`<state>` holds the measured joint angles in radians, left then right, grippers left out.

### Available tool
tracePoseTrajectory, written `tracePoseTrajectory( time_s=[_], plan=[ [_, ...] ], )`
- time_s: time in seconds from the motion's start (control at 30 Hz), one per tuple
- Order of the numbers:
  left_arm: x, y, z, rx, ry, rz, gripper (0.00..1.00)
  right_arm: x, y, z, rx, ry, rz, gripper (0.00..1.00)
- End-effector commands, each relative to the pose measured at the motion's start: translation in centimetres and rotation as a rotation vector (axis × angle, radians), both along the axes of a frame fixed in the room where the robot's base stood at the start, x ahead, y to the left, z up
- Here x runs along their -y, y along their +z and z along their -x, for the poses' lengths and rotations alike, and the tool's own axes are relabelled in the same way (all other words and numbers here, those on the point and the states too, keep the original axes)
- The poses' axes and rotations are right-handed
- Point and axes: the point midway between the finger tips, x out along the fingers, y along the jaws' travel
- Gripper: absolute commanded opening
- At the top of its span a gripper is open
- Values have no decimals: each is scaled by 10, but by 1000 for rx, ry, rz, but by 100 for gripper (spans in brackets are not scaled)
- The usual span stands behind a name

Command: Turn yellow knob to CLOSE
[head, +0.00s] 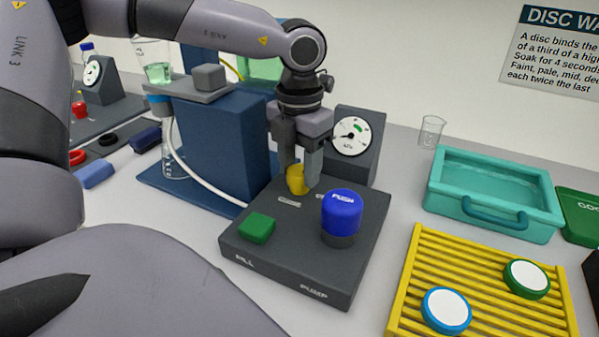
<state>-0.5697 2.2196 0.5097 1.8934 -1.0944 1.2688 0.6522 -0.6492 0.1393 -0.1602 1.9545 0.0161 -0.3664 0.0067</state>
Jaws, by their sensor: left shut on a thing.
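The yellow knob (297,181) stands at the back of the dark grey control panel (300,238). My left gripper (301,176) points down from above and is shut on the yellow knob, with a finger on each side of it. Small labels lie on the panel by the knob, partly hidden by the fingers and too small to read. A green block (257,228) marked as FILL at the panel's front edge and a blue PUSH button (341,214) sit in front of the knob. My right gripper is not in view.
A gauge (351,137) stands behind the panel. A blue stand (219,145) with a white tube is left of it. A teal basin (492,190) and a yellow rack (419,262) with two discs are at right. A glass beaker (431,132) stands behind.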

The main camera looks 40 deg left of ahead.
Motion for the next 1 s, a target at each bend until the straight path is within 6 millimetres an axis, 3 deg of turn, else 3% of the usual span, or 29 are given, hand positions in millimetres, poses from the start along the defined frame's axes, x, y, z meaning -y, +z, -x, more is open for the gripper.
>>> tracePoseTrajectory(
  time_s=[0.33,1.0],
  plan=[
    [0,-2,-1,3,-326,-3,15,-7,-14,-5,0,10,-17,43],
    [0,0,0,1,-959,-2,15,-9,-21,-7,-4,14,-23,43]
  ],
)
